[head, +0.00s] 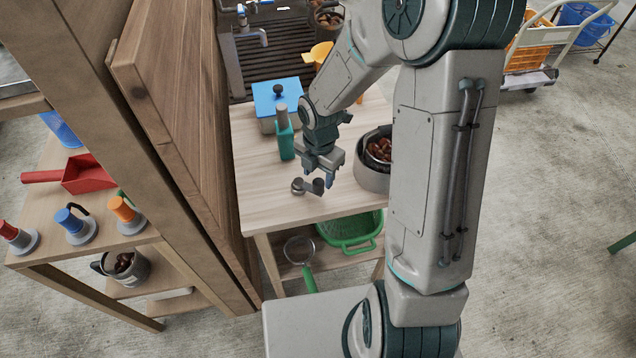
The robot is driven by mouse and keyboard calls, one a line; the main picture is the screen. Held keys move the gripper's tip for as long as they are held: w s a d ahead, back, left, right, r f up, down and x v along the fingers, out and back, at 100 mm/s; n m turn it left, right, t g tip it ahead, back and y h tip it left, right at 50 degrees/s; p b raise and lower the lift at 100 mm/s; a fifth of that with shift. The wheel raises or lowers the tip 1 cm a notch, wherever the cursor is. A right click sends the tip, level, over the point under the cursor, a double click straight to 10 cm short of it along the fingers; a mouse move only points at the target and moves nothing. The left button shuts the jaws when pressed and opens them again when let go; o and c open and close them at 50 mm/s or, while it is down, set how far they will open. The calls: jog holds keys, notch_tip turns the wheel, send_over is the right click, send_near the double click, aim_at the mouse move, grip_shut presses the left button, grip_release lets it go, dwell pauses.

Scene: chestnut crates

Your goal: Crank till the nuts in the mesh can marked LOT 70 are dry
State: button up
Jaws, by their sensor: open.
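A round grey drum (366,177) holding brown nuts (380,148) stands at the right of the small wooden table; my arm hides its right side. No LOT 70 marking is legible in this view, so I cannot tell whether this is that mesh can. A small grey crank-like part (299,187) with round ends lies low over the table, left of the drum. My gripper (318,177) is open, pointing down just above this part. I cannot tell whether the fingers touch it or stand around it.
A wooden partition (185,120) rises close on the left. A green basket (350,232) and a strainer (300,250) are below. Another nut can (128,266) stands on the left shelf.

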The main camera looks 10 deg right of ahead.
aim_at(318, 182)
jog(key=shift+f, duration=2.3)
jog(key=shift+w, duration=0.1)
grip_shut()
